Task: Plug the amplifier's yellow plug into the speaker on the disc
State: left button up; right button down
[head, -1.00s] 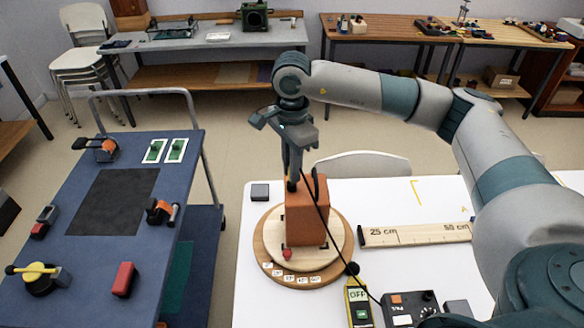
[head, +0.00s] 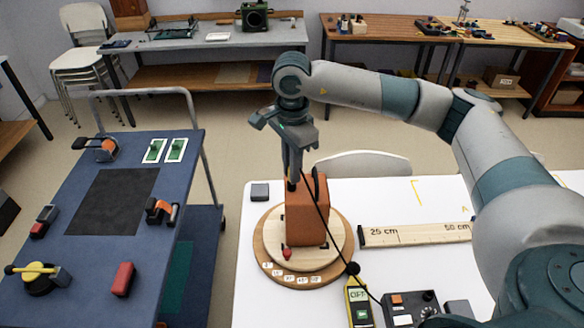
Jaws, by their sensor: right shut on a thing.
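The orange box speaker (head: 306,215) stands upright on the round wooden disc (head: 340,262). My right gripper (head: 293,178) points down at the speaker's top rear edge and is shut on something. A black cable (head: 322,215) runs from the gripper across the speaker's front towards the amplifier (head: 410,308), a dark box with an orange button at the front right of the white table. The yellow plug cannot be made out clearly; the fingers and speaker hide that spot, so I cannot tell whether it is seated. My left gripper is not in view.
A yellow meter (head: 359,302) stands in front of the disc. A wooden ruler (head: 415,235) lies right of it, a small grey block (head: 260,191) behind left. A blue cart (head: 185,225) with clamps and a red block (head: 123,279) stands left, across a floor gap.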

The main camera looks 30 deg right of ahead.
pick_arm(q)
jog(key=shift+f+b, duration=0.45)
pick_arm(e)
jog(key=shift+f, duration=0.4)
jog(key=c, duration=1.6)
grip_release()
jog(key=shift+c, duration=0.2)
jog(key=shift+r, duration=0.15)
